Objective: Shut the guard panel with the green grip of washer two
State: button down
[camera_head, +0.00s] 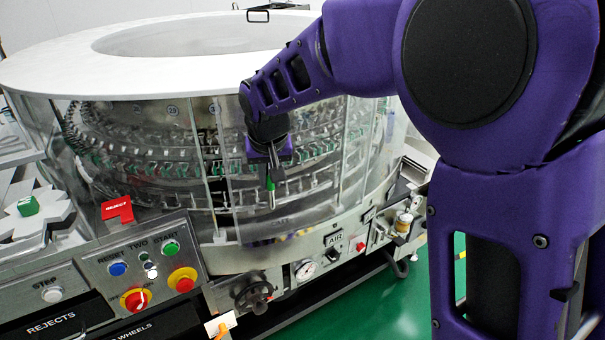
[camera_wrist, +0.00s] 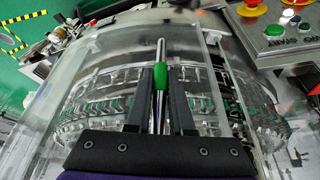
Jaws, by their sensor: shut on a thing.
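Washer two is a round machine with a white top rim (camera_head: 60,72) and clear walls, with racks and small parts inside. Its clear guard panel (camera_head: 310,208) is on the front, facing me. The panel carries an upright metal bar with a green grip (camera_head: 270,184), also in the wrist view (camera_wrist: 160,75). My gripper (camera_head: 269,172) is at this bar, its two dark fingers (camera_wrist: 160,98) closed around it at the green grip. The panel's edges are hard to tell through the reflections, so I cannot tell how far it stands open.
A control box marked TWO (camera_head: 145,265) has blue, green, red and yellow buttons. A black handwheel (camera_head: 254,294), a gauge (camera_head: 305,269) and an AIR plate (camera_head: 335,238) line the front below the panel. A red REJECT block (camera_head: 117,210) is at left. Green floor (camera_head: 390,310) is free in front.

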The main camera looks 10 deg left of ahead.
aim_at(228, 185)
jog(key=s+a, duration=0.1)
jog(key=a, duration=0.4)
jog(key=s+a, duration=0.1)
jog(key=a, duration=0.1)
jog(key=shift+s+a+r, duration=0.15)
jog(key=shift+s+a, duration=0.2)
jog(key=shift+a, duration=0.05)
jog(key=shift+s+a, duration=0.2)
jog(key=shift+a, duration=0.1)
jog(key=c, duration=0.8)
grip_release()
jog(key=shift+s+a, duration=0.1)
jog(key=shift+a, duration=0.15)
jog(key=shift+d, duration=0.1)
jog(key=shift+d, duration=0.25)
jog(key=p+v, duration=0.2)
jog(key=v, duration=1.5)
jog(key=shift+s, duration=0.1)
